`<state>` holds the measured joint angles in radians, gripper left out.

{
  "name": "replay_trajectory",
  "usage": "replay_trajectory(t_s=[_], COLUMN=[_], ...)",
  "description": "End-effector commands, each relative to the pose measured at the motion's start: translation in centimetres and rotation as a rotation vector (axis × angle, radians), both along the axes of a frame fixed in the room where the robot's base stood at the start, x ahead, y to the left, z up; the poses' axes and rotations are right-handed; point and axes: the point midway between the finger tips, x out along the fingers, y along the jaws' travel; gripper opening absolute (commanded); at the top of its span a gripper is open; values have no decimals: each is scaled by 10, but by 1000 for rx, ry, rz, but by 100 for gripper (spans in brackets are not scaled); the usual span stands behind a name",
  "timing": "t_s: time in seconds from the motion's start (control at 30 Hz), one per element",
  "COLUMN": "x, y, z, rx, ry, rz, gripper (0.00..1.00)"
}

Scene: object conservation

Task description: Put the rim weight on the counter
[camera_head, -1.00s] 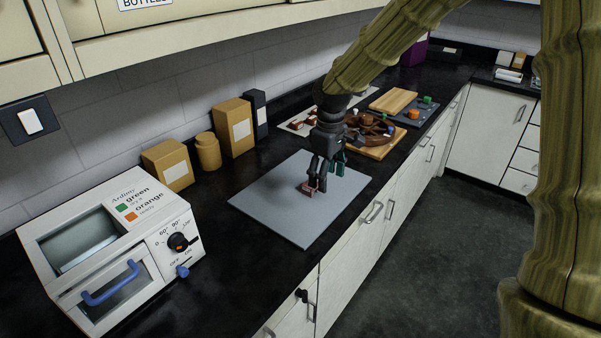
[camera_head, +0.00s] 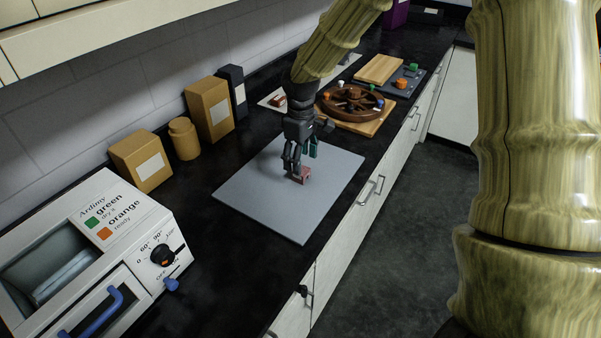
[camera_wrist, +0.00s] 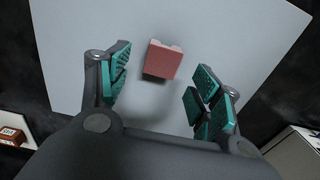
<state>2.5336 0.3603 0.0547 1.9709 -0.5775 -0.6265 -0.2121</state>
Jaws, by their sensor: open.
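A small reddish block, which looks like the rim weight (camera_head: 301,174), rests on a grey mat (camera_head: 255,195) on the black counter (camera_head: 225,265). In the wrist view the block (camera_wrist: 163,60) sits beyond and between my fingers, with a visible gap on both sides. My gripper (camera_head: 302,160) is over the mat, close to the block; it also shows in the wrist view (camera_wrist: 163,95). Its teal-padded fingers are spread and hold nothing. In the head view the fingers partly cover the block.
A brown spoked wheel (camera_head: 350,103) lies on a wooden board (camera_head: 375,127) behind my gripper. A similar reddish block (camera_head: 278,101) lies on a pale sheet. Boxes (camera_head: 208,108) stand along the wall. A white oven-like device (camera_head: 95,250) stands at left. The mat's front part is bare.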

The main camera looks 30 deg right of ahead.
Motion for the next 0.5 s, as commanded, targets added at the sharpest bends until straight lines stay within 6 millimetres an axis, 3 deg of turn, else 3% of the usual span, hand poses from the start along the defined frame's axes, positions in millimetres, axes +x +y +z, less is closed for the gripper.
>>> replay_trajectory(t_s=[0.5], x=[0], y=[-1], z=[-47], rx=[-1], ry=[2], rz=[0], gripper=[64])
